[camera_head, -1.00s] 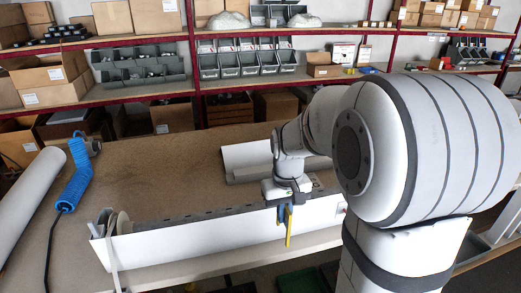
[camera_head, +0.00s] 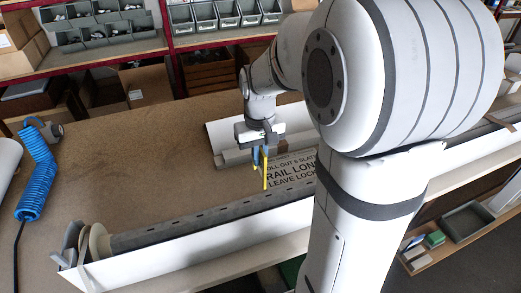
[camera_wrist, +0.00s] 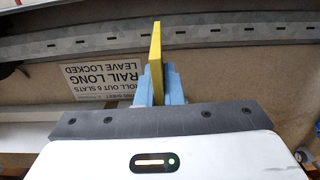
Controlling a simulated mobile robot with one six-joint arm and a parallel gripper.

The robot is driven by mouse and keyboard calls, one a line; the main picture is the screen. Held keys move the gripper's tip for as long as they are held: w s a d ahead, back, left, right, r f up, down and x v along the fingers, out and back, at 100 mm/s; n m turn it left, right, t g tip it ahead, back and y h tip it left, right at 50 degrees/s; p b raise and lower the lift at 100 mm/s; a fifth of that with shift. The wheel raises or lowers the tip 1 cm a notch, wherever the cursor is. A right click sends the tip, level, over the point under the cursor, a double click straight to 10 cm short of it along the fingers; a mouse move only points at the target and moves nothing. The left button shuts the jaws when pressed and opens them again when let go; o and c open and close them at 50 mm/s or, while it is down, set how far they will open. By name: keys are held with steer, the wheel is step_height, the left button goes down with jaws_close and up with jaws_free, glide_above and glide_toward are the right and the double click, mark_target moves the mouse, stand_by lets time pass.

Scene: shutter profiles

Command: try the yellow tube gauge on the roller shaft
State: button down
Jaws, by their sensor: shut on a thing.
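My gripper (camera_head: 259,157) has blue fingertips shut on the yellow tube gauge (camera_head: 265,170), which hangs down below them. In the wrist view the gauge (camera_wrist: 155,50) is a thin yellow piece sticking out past the blue fingers (camera_wrist: 158,88). The roller shaft (camera_head: 195,221) is a long grey bar with a row of slots, lying in a white housing with a pale disc at its left end. In the wrist view the shaft (camera_wrist: 225,35) crosses beyond the gauge tip. The gauge looks apart from the shaft; the exact gap is unclear.
A printed sign (camera_head: 291,172) lies on the brown bench (camera_head: 130,165) behind the shaft. A white profile (camera_head: 225,140) lies behind my gripper. A blue coiled hose (camera_head: 38,175) is at the left. Shelves with grey bins (camera_head: 225,15) stand at the back.

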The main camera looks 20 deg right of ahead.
steer(key=shift+d, duration=0.2)
steer(key=shift+f, duration=0.15)
steer(key=shift+s+f+b, duration=0.15)
steer(key=shift+f+b, duration=0.3)
steer(key=shift+b, duration=0.1)
steer(key=b, duration=0.6)
glide_above(261, 199)
steer(key=shift+f, duration=3.75)
steer(key=shift+f+b, duration=2.3)
steer(key=shift+f, duration=0.9)
steer(key=shift+d+r, duration=0.1)
steer(key=shift+r, duration=0.05)
step_height(261, 199, up, 11)
steer(key=p, duration=0.8)
